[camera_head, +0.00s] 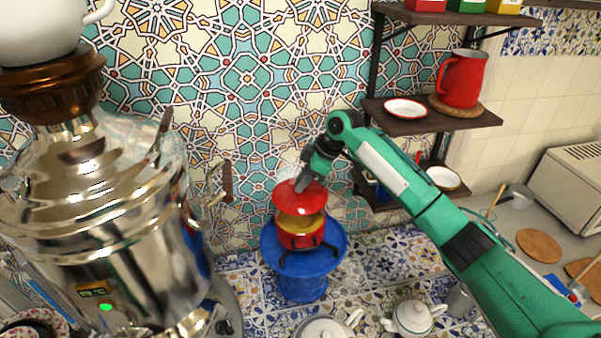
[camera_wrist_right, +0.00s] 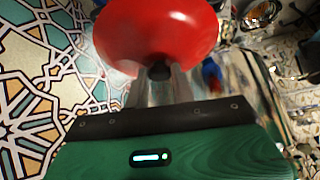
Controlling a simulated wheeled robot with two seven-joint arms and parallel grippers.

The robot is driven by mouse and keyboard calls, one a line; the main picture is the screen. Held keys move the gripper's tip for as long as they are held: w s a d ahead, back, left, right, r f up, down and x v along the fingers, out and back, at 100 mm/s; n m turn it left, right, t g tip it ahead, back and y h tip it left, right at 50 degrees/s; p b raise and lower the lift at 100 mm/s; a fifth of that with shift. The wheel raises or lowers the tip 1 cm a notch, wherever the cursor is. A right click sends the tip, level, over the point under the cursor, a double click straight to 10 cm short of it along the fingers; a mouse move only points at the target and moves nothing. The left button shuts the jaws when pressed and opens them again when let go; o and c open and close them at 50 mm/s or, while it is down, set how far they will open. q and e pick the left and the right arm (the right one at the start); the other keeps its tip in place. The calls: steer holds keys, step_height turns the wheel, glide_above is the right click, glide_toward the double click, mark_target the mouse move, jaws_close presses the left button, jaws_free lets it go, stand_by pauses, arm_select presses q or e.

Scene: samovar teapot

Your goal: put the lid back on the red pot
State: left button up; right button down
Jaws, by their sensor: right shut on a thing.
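The red pot (camera_head: 300,239) with a yellowish inside stands on a blue stand (camera_head: 303,285) in the middle of the head view. The red lid (camera_head: 290,197) is just above the pot's opening, tilted, with a gap showing the inside. My right gripper (camera_head: 301,184) is shut on the lid's knob from above. In the right wrist view the red lid (camera_wrist_right: 157,30) fills the top middle, and its dark knob sits between the fingers of the right gripper (camera_wrist_right: 158,75). My left gripper is not in view.
A large shiny samovar (camera_head: 90,215) fills the left. A patterned tile wall is close behind the pot. Shelves (camera_head: 430,118) with a red pitcher (camera_head: 461,80) are at the right. White teapots (camera_head: 413,317) stand in front on the tiled counter.

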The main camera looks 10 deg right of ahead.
mark_target(305, 190)
steer(key=shift+s+f+b, duration=0.2)
steer(key=shift+f+b, duration=0.3)
steer(key=shift+s+f+b, duration=0.2)
steer(key=shift+f+b, duration=0.25)
steer(key=shift+b, duration=0.05)
steer(key=shift+w+f+b, duration=0.2)
steer(key=shift+f+b, duration=0.55)
steer(key=shift+f, duration=0.75)
steer(key=shift+s+f, duration=0.1)
steer(key=shift+f, duration=0.2)
steer(key=shift+f+b, duration=0.25)
steer(key=shift+b, duration=0.05)
arm_select(q)
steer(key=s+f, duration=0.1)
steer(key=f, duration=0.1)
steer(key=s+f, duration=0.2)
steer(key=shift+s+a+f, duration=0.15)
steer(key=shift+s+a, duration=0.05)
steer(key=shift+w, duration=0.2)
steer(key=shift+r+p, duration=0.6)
steer(key=shift+p, duration=0.05)
arm_select(e)
steer(key=shift+r, duration=0.15)
